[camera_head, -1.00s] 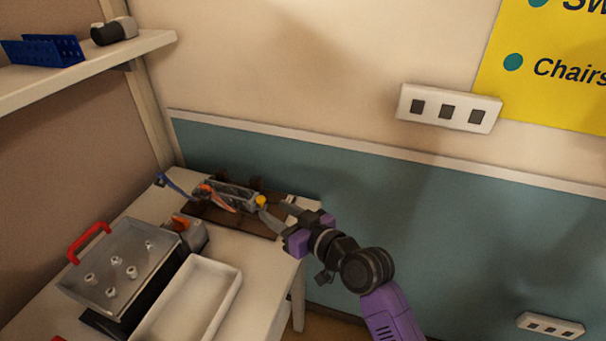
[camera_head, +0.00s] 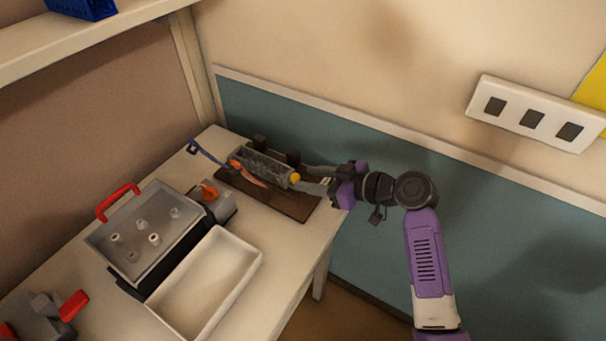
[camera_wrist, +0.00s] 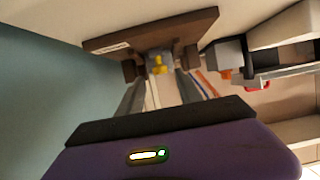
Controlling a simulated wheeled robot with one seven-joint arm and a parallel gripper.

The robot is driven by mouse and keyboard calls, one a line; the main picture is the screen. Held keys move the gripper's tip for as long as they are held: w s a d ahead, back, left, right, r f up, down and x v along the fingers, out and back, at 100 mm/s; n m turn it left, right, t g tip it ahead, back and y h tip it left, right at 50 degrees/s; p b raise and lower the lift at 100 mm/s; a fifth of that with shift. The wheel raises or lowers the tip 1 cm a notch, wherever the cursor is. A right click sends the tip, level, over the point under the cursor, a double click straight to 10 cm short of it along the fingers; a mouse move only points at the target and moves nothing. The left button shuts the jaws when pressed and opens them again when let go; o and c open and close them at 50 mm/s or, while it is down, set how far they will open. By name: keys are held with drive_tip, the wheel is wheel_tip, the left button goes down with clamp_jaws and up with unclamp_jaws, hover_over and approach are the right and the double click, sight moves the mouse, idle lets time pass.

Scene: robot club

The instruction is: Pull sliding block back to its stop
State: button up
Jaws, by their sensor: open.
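The sliding block (camera_head: 265,168) is a grey piece with a yellow knob (camera_head: 295,178) on its right end. It sits on a dark brown board (camera_head: 284,203) at the back of the table. My gripper (camera_head: 318,179) is just right of the yellow knob, level with it and pointing left. In the wrist view the knob (camera_wrist: 159,65) shows ahead, between the two open fingers (camera_wrist: 160,92). I cannot tell whether the fingers reach around it. The stop is not clear to see.
An orange-handled tool (camera_head: 247,172) and a blue tool (camera_head: 206,153) lie by the block's left end. A white tray (camera_head: 250,262), a grey box with a red handle (camera_head: 118,203) and a small grey device with an orange knob (camera_head: 219,204) stand in front. The wall is close behind.

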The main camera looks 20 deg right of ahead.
sight(296, 176)
drive_tip(key=shift+x, duration=1.6)
drive_tip(key=shift+c, duration=0.2)
clamp_jaws()
drive_tip(key=shift+s, duration=0.15)
